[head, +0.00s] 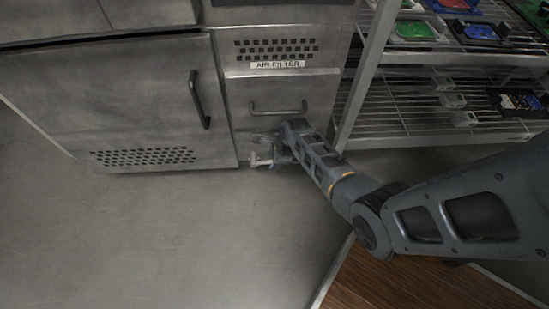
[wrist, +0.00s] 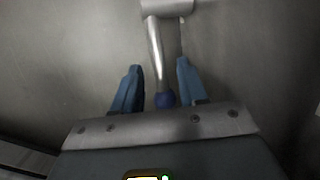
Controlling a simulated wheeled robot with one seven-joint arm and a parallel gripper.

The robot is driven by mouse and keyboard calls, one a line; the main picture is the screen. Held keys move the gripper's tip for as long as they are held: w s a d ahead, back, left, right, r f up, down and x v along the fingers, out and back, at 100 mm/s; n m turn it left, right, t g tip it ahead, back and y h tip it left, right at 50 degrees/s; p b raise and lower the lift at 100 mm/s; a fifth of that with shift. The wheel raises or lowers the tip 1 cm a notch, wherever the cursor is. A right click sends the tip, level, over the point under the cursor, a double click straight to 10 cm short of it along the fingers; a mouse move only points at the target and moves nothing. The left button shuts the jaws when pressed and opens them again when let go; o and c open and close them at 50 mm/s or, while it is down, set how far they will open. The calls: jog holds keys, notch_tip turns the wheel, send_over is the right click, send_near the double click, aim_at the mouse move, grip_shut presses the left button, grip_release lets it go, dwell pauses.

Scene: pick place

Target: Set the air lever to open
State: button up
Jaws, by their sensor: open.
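The air lever is a thin metal rod (wrist: 156,52) with a dark blue knob (wrist: 165,99) at its end, coming from a grey mount (wrist: 167,7) in the wrist view. My gripper (wrist: 159,76) is open, with one blue finger on each side of the rod. Gaps show between the rod and both fingers, and the knob lies deep between them near the palm. In the head view my gripper (head: 279,157) is low at the cabinet front, below the drawer marked "AIR FILTER" (head: 278,64). It and my arm hide most of the lever there. A pale fitting (head: 259,160) shows just left of it.
A metal cabinet door (head: 140,105) with a dark handle is to the left. The air filter drawer handle (head: 277,109) is just above my gripper. A wire shelf rack (head: 420,105) with trays stands at right. The grey floor (head: 170,235) in front is clear.

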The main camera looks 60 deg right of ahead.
jog(key=shift+r, duration=0.1)
jog(key=shift+s+r+p, duration=0.1)
jog(key=shift+r+p, duration=0.2)
jog(key=shift+p, duration=0.1)
jog(key=s+p, duration=0.4)
jog(key=s, duration=0.8)
jog(key=shift+d+r, duration=0.15)
jog(key=shift+d, duration=0.3)
